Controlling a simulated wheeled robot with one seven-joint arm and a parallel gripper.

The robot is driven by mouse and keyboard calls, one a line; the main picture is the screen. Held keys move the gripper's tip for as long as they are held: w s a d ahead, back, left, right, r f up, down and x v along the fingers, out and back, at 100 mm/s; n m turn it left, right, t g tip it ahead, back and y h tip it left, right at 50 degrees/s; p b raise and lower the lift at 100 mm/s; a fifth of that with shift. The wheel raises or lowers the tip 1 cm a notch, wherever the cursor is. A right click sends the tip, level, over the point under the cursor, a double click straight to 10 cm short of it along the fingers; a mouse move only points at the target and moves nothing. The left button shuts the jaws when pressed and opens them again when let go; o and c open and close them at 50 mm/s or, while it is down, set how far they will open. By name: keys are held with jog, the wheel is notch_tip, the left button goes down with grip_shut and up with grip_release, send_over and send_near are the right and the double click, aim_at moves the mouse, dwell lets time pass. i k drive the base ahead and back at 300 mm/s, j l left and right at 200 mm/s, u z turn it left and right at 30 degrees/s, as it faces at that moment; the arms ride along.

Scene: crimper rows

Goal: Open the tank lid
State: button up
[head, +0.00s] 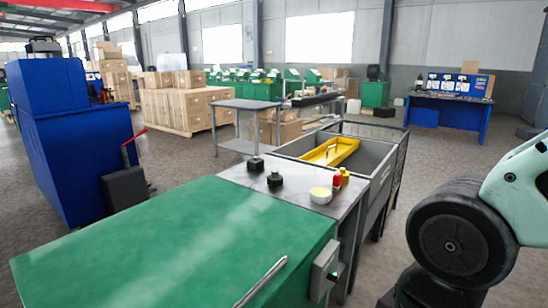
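A large green flat-topped unit (170,245) fills the lower left of the head view. Its top looks like a shut lid, lying flat. A thin silver bar handle (262,281) shows near the front edge of the green top, close to its right side. A small grey box with a dark part (325,271) is fixed on the right side of the unit. My arm shows at the right edge, well apart from the green unit. My gripper is not in view.
A grey bench top (305,179) behind the lid bears black knobs, a pale bowl (320,195) and small red and yellow bottles. Beyond is a grey bin (372,160) with a yellow tray (330,152). A blue cabinet (80,150) stands left. Floor is clear right of the bin.

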aim_at(209, 241)
jog(key=i+j+u, duration=0.1)
jog(key=u, duration=1.05)
